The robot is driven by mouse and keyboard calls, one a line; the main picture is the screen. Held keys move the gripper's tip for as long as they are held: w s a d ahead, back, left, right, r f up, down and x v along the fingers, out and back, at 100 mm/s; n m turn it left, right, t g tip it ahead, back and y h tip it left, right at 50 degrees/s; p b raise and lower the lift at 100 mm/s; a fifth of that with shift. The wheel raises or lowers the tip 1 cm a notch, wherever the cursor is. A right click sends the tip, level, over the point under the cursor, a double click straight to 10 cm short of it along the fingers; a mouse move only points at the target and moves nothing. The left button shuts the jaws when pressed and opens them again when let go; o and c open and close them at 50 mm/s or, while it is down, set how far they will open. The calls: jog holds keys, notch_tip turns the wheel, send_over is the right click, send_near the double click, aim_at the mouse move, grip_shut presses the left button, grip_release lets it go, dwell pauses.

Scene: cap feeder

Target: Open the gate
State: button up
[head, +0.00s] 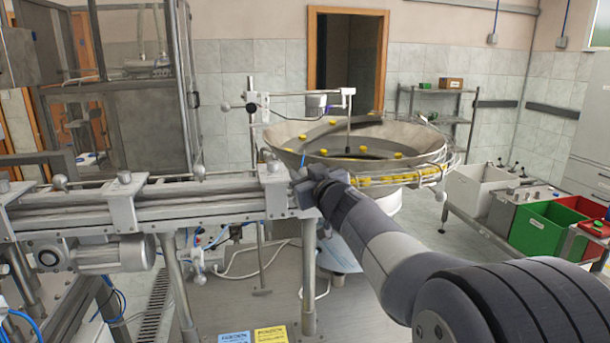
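My arm reaches in from the lower right, and my gripper (300,184) is at the right end of the conveyor rail (150,200), where the cap chute (405,174) from the bowl meets it. Its fingers are small and dark against the metal bracket (276,190), so I cannot tell whether they are open, shut or touching anything. I cannot make out the gate clearly; my gripper and wrist cover part of this junction. Yellow caps (372,181) sit in a row in the chute just beyond my wrist.
The wide metal feeder bowl (290,140) holds several yellow caps. A motor (95,254) hangs under the rail at left. A white bin (470,190), green bin (540,230) and red bin (585,208) stand at right. Blue and yellow cards (271,335) lie below.

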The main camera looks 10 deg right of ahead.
grip_shut()
